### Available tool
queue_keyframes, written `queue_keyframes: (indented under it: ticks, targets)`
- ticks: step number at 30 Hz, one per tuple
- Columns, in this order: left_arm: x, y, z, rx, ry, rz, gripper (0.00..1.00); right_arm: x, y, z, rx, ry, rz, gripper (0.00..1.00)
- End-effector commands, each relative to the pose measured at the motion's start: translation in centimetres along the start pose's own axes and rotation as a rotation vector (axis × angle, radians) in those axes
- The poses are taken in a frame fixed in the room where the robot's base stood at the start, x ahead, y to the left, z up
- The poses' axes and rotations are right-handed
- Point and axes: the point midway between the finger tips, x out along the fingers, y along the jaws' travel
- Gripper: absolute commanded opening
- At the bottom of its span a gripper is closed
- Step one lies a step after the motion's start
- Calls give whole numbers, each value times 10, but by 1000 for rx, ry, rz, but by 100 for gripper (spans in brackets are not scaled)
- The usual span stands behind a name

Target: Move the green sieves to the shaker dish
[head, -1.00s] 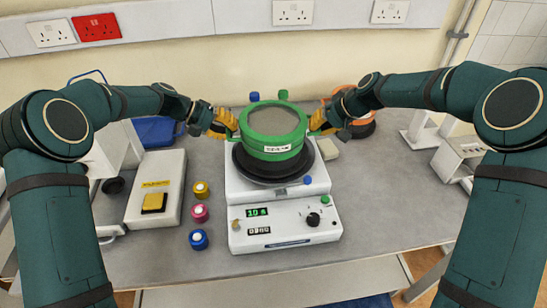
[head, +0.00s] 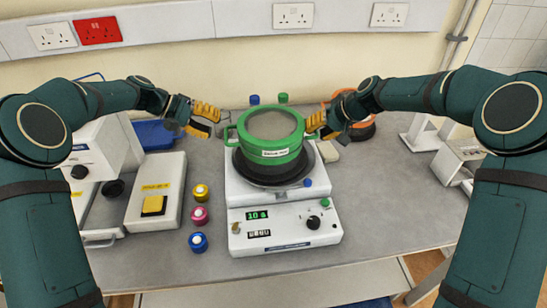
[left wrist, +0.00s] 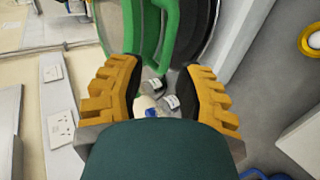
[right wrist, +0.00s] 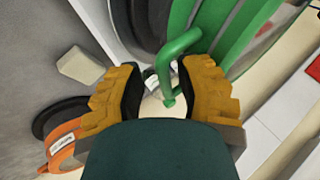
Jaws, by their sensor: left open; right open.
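The green sieves (head: 272,148) sit as a stack on the black shaker dish (head: 262,176) in the middle of the table. The stack has a loop handle on each side. My left gripper (head: 206,119) is open and empty, apart from the stack on its left; its wrist view shows the green handle (left wrist: 168,40) beyond the fingers. My right gripper (head: 318,125) is open at the right handle. In the right wrist view that handle (right wrist: 174,56) lies between the open fingers. The far side of the dish is hidden by the stack.
The white shaker base (head: 285,228) has displays and knobs. An orange ring item (head: 360,128) is behind my right gripper. The table's right front is clear.

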Motion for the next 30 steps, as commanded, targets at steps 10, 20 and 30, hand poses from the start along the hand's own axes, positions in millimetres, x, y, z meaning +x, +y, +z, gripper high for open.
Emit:
queue_keyframes:
  ticks: [10, 20, 30]
  targets:
    - [-22, -2, 0, -2, 0, -2, 34, -7, 0, -1, 0, 3, 1, 34]
    - [-22, -2, 0, -2, 0, -2, 34, -67, 0, -1, 0, 5, 2, 34]
    - [-22, -2, 0, -2, 0, -3, 34, -115, 0, -1, 0, 2, 1, 34]
